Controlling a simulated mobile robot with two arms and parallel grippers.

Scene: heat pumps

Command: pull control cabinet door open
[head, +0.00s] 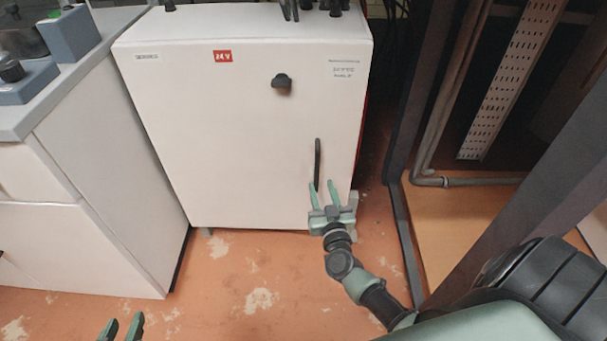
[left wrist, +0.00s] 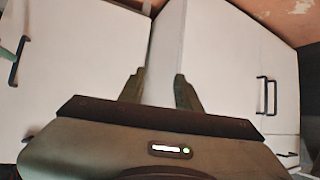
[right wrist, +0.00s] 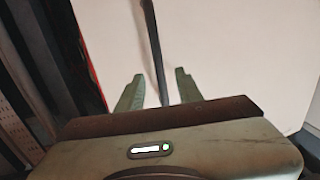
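The control cabinet door (head: 230,130) is a white panel with a red 24V label, and it looks shut. Its black vertical handle (head: 318,162) is low on the right side. My right gripper (head: 324,187) is open at the handle's lower end. In the right wrist view the handle (right wrist: 154,50) runs down between the two spread fingers (right wrist: 155,88), with gaps on both sides. My left gripper (head: 121,328) is open and empty at the bottom left of the head view, away from the door. Its spread fingers (left wrist: 160,88) also show in the left wrist view.
A dark knob (head: 282,82) sits higher on the door. A white cabinet (head: 110,160) with a grey top stands at the left. A dark metal frame (head: 410,110) and pipes (head: 455,90) stand at the right. Worn orange floor (head: 240,265) in front is clear.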

